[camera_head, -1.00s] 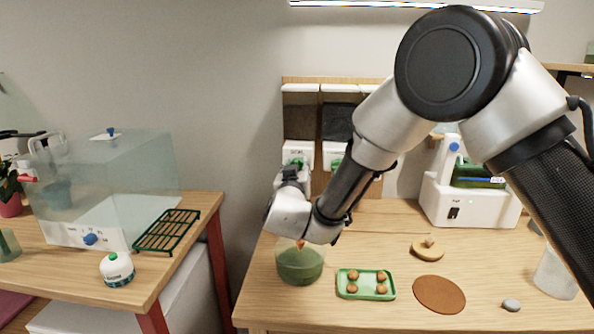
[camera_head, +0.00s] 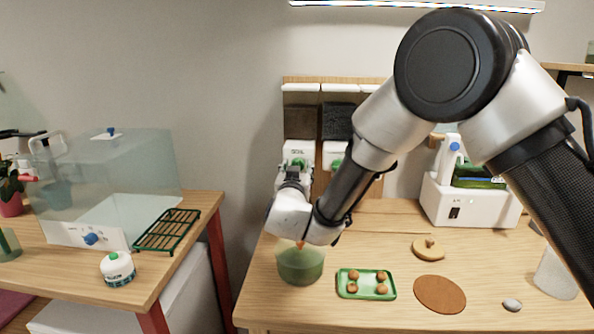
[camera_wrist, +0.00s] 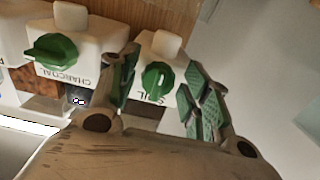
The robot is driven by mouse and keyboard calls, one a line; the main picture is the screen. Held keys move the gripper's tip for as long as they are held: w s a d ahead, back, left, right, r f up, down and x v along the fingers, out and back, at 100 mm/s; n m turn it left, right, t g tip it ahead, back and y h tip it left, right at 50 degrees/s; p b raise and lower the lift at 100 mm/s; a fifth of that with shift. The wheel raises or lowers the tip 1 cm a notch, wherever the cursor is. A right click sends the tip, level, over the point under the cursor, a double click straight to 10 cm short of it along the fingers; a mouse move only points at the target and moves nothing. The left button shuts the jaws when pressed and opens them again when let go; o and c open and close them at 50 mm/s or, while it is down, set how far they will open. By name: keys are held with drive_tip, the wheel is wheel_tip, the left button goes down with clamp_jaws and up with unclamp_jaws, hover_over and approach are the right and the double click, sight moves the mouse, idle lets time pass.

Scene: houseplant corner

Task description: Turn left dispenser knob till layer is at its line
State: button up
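The left dispenser (camera_head: 298,149), labelled SOIL, hangs on the wooden back panel with dark fill in its clear upper part. Its green knob (camera_wrist: 157,80) shows in the wrist view between the green-padded fingers of my gripper (camera_wrist: 164,88). The fingers are spread, one on each side of the knob, with gaps visible. In the head view my gripper (camera_head: 294,173) is just below and in front of this knob. A green translucent pot (camera_head: 300,264) stands on the table below my wrist; its layer and line cannot be made out.
A second dispenser labelled CHARCOAL, with a green knob (camera_wrist: 52,48), is close beside the first. A green tray (camera_head: 366,293) with several brown balls, a brown disc (camera_head: 439,294) and a white machine (camera_head: 470,203) are on the table. The table's right front has some free room.

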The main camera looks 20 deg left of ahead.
drive_tip(key=shift+r, duration=0.15)
drive_tip(key=shift+s, duration=0.1)
drive_tip(key=v, duration=1.2)
